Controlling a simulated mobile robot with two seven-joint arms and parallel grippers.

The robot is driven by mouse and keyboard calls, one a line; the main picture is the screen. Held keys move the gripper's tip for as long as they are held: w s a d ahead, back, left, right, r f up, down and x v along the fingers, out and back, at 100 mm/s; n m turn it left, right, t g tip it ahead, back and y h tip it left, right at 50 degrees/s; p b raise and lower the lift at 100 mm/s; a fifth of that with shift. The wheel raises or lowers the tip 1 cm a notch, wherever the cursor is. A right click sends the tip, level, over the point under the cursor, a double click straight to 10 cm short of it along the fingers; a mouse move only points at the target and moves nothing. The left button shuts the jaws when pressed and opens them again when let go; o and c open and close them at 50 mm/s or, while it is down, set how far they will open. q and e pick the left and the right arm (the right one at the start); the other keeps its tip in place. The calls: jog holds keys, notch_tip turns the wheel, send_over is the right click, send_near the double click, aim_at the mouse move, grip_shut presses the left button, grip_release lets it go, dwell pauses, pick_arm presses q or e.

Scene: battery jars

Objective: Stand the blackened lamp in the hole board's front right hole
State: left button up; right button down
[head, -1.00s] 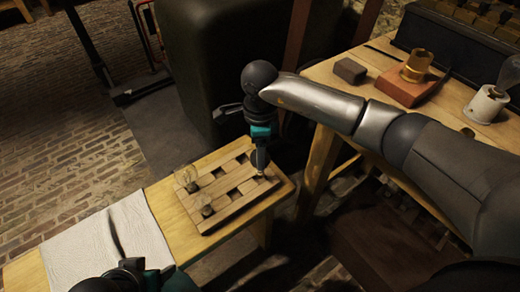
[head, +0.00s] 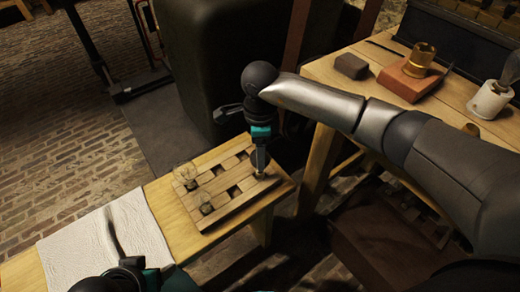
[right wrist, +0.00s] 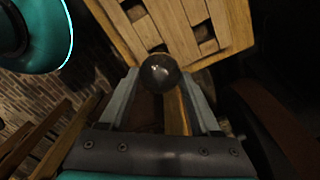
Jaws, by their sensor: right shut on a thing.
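My right gripper (head: 260,165) points down over the right end of the wooden hole board (head: 225,204) and is shut on the blackened lamp. The lamp's dark round bulb (right wrist: 160,72) sits between the fingers in the right wrist view. In the head view its brass base (head: 259,176) shows below the fingertips, close to the board. I cannot tell whether the base is inside a hole or just above it. My left gripper (head: 122,272) is at the bottom left, over the white cloth; its jaw opening is not clear.
Two clear lamps stand at the board's left end, one behind (head: 187,177) and one in front (head: 206,207). Open holes lie between them and my right gripper. The table at right carries a brass socket (head: 421,57) on a reddish block and a white holder (head: 489,100).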

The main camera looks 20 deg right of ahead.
jog(key=shift+f+b, duration=0.4)
jog(key=shift+f, duration=0.2)
dwell(0.3)
grip_release()
dwell(0.4)
jog(key=shift+r, duration=0.1)
notch_tip(320, 180, up, 15)
jog(key=p, duration=0.6)
